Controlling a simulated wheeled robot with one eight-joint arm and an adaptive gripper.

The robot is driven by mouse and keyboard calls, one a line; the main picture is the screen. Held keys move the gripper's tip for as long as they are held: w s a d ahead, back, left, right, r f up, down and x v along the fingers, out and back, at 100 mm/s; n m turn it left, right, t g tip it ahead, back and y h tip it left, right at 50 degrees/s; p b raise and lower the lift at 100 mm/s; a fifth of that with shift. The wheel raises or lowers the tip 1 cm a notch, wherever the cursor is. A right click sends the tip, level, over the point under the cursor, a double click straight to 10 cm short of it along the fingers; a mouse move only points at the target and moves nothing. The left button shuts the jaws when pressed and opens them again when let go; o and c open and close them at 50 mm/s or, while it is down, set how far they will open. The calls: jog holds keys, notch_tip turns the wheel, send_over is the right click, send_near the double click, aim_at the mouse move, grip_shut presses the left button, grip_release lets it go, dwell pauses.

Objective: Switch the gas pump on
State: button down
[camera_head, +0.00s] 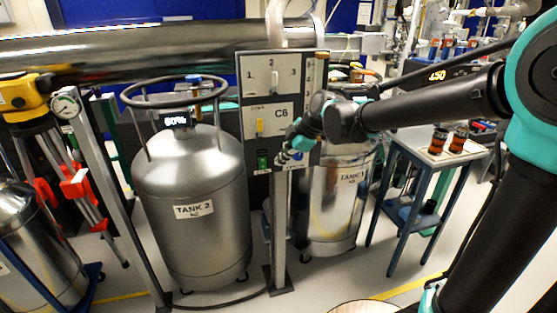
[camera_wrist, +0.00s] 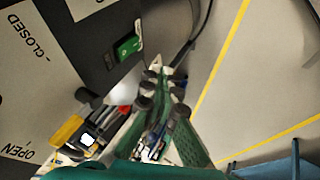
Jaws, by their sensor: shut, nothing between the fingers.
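The dark control panel (camera_head: 247,105) stands upright on a post between two tanks. A small green switch (camera_head: 263,160) sits low on its left side, and it also shows in the wrist view (camera_wrist: 128,46). Its label is too small to read, so I cannot tell whether it is the gas pump's switch or which way it is set. My gripper (camera_head: 284,156) is in front of the panel's lower part, just right of the green switch in the head view. In the wrist view, the gripper (camera_wrist: 161,85) is shut and empty, apart from the switch.
A yellow handle (camera_head: 260,127) with OPEN and CLOSED marks sits above the switch. A selector (camera_head: 274,80) marked 1, 2, 3 is at the top. Tank 2 (camera_head: 190,240) stands left, another tank (camera_head: 343,205) right behind my arm. A small table (camera_head: 402,145) is farther right.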

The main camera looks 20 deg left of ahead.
aim_at(267, 166)
jog(key=w+a+f, duration=0.1)
jog(key=a+f, duration=0.1)
jog(key=w+a+f, duration=0.1)
jog(key=a+f, duration=0.1)
jog(key=w+a+f, duration=0.1)
jog(key=w+f, duration=0.1)
jog(key=f, duration=0.1)
jog(key=shift+a, duration=0.4)
jog(key=shift+w+a, duration=0.25)
jog(key=shift+w, duration=0.25)
jog(key=shift+w+a+f, duration=0.2)
jog(key=shift+w, duration=0.1)
